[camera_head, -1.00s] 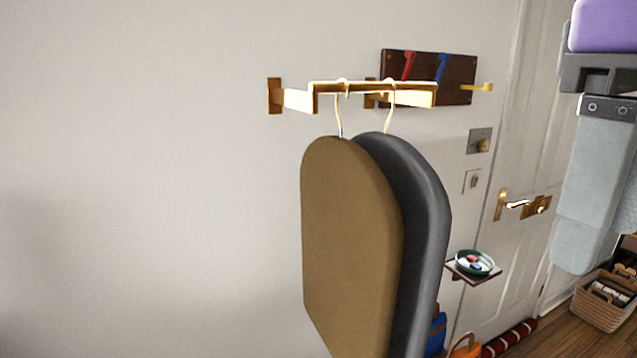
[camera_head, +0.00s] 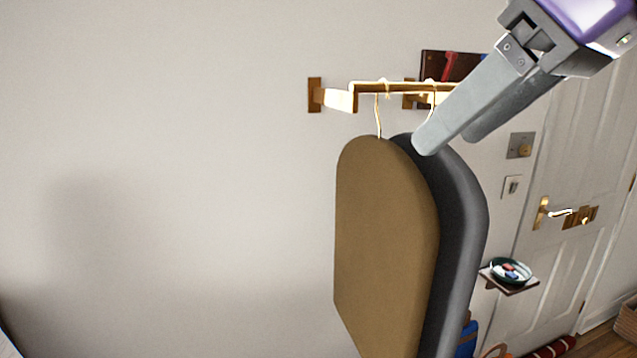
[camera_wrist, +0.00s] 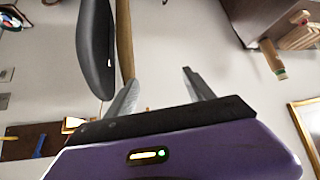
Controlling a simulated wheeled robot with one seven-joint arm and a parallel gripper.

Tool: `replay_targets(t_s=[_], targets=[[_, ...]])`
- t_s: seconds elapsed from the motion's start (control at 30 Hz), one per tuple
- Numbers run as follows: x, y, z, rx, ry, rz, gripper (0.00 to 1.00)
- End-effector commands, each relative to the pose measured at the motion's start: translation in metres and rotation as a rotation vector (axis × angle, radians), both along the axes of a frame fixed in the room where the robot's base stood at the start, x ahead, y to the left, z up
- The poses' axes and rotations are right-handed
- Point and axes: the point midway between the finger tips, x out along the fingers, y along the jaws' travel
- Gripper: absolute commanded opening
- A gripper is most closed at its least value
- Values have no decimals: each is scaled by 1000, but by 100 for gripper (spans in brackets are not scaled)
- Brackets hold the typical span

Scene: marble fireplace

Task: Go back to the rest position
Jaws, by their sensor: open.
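My gripper (camera_head: 448,140) reaches in from the upper right in the head view, its two grey fingers apart and pointing down-left. It overlaps the rail's right end and the top of the dark grey bag in the picture; I cannot tell whether it touches. Nothing shows between the fingers in the wrist view (camera_wrist: 160,80). A tan garment bag (camera_head: 385,230) and a dark grey garment bag (camera_head: 466,240) hang side by side from the brass rail (camera_head: 340,100). In the wrist view, the grey bag (camera_wrist: 95,50) and tan bag (camera_wrist: 124,35) appear beyond the left finger.
A dark hook board (camera_head: 435,65) is partly hidden behind my gripper. A small shelf holds a dish (camera_head: 511,270) below the wall switches. A white door with a brass handle (camera_head: 552,212) stands at right. The left wall is bare. The wrist view shows a gold frame (camera_wrist: 305,120).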

Motion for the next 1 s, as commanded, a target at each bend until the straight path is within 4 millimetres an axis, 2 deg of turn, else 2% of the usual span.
replay_targets(t_s=[0.13, 0.27, 0.37, 0.57, 0.77, 0.87, 1.0], targets=[[22, 17, 21, 167, -176, 87, 62], [38, 25, 47, 334, -354, 146, 62], [47, 23, 64, 457, -487, 169, 62], [58, 2, 87, 678, -724, 153, 62], [64, -35, 84, 849, -927, 66, 62], [66, -56, 73, 915, -1014, -1, 62], [66, -84, 47, 977, -1116, -113, 62]])
